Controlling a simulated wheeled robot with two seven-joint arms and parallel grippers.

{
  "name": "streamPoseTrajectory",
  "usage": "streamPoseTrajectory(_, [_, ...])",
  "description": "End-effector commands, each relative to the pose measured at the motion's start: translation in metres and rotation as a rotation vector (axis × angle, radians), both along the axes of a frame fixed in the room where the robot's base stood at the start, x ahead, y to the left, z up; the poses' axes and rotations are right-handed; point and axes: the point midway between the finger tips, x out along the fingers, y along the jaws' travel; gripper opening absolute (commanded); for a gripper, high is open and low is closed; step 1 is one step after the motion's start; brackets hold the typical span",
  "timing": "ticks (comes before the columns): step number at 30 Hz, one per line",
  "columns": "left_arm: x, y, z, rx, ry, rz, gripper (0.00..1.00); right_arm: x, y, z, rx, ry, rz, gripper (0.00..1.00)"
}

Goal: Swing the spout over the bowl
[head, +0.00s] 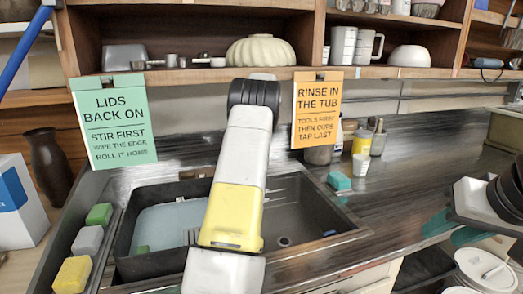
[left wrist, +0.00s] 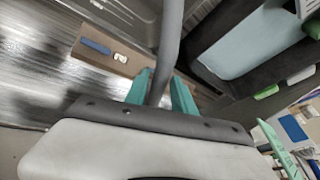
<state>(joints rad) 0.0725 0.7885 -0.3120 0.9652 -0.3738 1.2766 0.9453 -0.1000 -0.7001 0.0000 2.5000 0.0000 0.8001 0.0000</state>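The sink has a left bowl (head: 128,262) with a pale blue tub (head: 160,228) in it, and a dark right bowl (head: 300,215) with a drain. In the head view my left arm crosses in front of the sink and hides the spout and my left gripper. In the left wrist view the grey spout (left wrist: 171,35) runs down between the teal fingers of my left gripper (left wrist: 161,80), which are close together on either side of it. The tub also shows there (left wrist: 240,42), right of the spout. My right gripper (head: 453,228) is at the right, fingers apart and empty.
Sponges (head: 88,240) line the sink's left edge. Green (head: 114,125) and orange (head: 318,108) signs hang from the shelf. White buckets (head: 485,268) stand at lower right. The right counter is mostly clear.

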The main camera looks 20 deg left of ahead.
Motion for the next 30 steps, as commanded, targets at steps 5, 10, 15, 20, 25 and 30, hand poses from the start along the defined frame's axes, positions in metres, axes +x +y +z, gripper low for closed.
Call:
streamPoseTrajectory(5, [0.000,0.000,0.000,0.000,0.001,0.000,0.43,0.000,0.000,0.000,0.000,0.000,0.000,0.36])
streamPoseTrajectory(10, [0.000,0.000,0.000,0.000,0.001,0.000,0.43,0.000,0.000,0.000,0.000,0.000,0.000,0.36])
streamPoseTrajectory(15, [0.001,-0.007,0.014,0.001,-0.002,-0.001,0.43,0.000,0.000,0.000,0.000,0.000,0.000,0.36])
streamPoseTrajectory(20, [0.002,-0.018,0.040,0.001,-0.002,-0.001,0.43,0.000,0.000,0.000,0.000,0.000,0.000,0.36])
streamPoseTrajectory(25, [0.002,-0.029,0.061,0.000,-0.001,-0.001,0.43,0.000,0.000,0.000,0.000,0.000,0.000,0.36])
streamPoseTrajectory(30, [0.002,-0.033,0.070,0.000,0.001,0.001,0.43,0.000,0.000,0.000,0.000,0.000,0.000,0.36])
